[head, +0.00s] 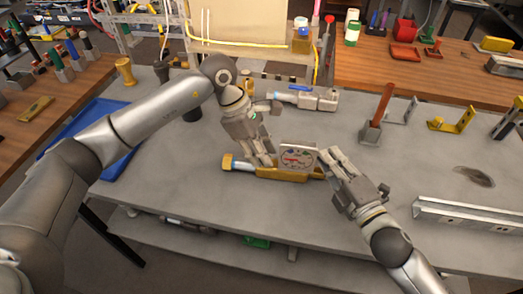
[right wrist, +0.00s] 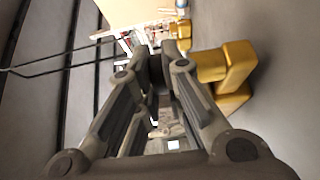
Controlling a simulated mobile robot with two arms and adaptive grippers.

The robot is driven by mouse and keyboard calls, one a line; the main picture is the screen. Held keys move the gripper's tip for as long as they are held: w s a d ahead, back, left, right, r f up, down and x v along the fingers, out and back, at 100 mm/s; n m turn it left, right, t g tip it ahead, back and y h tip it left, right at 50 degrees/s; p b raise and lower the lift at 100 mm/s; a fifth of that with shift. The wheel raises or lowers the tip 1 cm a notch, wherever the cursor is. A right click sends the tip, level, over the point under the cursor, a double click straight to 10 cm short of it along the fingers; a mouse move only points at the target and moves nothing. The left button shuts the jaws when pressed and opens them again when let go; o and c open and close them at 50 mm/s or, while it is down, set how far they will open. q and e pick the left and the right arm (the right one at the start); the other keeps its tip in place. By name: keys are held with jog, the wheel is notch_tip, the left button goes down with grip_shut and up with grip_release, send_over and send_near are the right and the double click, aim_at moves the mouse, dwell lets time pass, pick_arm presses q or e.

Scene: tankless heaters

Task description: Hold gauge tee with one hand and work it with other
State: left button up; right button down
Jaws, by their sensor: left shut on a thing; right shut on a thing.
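The gauge tee lies low over the grey bench in the middle of the head view, with a yellow brass body (head: 285,174) and a pale dial face (head: 298,158). A brass end with a light blue band points left. My left gripper (head: 266,162) comes down from above and is shut on the tee, left of the dial. My right gripper (head: 327,160) reaches in from the lower right and is shut on the tee by the dial's right side. In the right wrist view my fingertips (right wrist: 164,58) close beside a yellow block-like part (right wrist: 232,75); the exact contact is hidden.
A grey valve-like fitting with a blue handle (head: 305,97) lies behind the tee. A red-handled tool (head: 377,118) stands right of it. A metal channel (head: 467,218) lies at the bench's right front. A blue tray (head: 75,128) is at left. Bare bench lies right of centre.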

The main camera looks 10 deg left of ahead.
pick_arm(q)
jog(key=shift+s+n+t, duration=0.15)
jog(key=shift+n+t, duration=0.65)
jog(key=shift+n, duration=1.4)
jog(key=o, duration=1)
jog(key=shift+o, duration=0.2)
jog(key=shift+r, duration=0.1)
jog(key=v, duration=1.2)
jog(key=shift+d, duration=0.1)
